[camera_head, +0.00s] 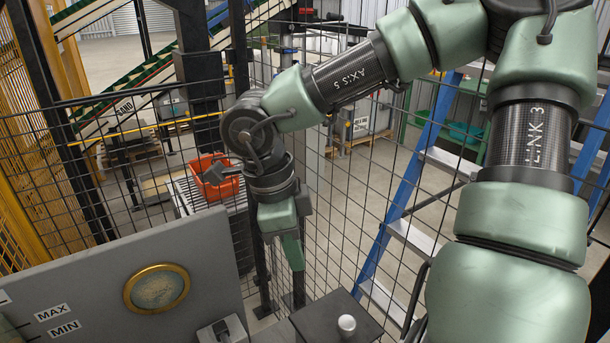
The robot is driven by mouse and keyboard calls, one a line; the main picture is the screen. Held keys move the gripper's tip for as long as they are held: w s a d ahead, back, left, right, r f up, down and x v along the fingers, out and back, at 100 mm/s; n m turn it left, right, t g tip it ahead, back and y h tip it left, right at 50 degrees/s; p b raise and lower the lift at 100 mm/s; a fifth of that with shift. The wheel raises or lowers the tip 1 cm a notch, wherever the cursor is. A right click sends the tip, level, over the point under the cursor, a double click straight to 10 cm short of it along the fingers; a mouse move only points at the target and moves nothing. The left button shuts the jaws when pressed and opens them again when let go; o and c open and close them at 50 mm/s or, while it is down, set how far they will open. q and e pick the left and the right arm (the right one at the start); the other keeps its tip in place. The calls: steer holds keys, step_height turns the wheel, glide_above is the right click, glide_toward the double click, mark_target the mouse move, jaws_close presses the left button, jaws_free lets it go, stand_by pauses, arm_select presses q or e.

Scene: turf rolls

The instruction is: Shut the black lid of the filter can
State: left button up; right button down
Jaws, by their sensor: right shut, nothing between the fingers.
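A black flat lid (318,325) with a pale round knob (347,325) shows at the bottom edge, right of centre. It looks like the lid of the filter can; the can's body is below the frame, and I cannot tell how far the lid is open. My right gripper (293,254) hangs above and to the left of the lid, pointing down. It is shut and empty, and appears apart from the lid. My left gripper is not in view.
A grey panel (90,262) with a brass gauge (157,289) stands at the lower left. A small grey box (222,330) sits beside the lid. A black wire fence (345,215) runs behind my gripper. Beyond it are an orange bin (212,187) and a blue ladder (402,190).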

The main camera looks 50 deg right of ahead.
steer(key=shift+a+r+p, duration=0.2)
steer(key=shift+r+p, duration=1.2)
steer(key=shift+r, duration=1.3)
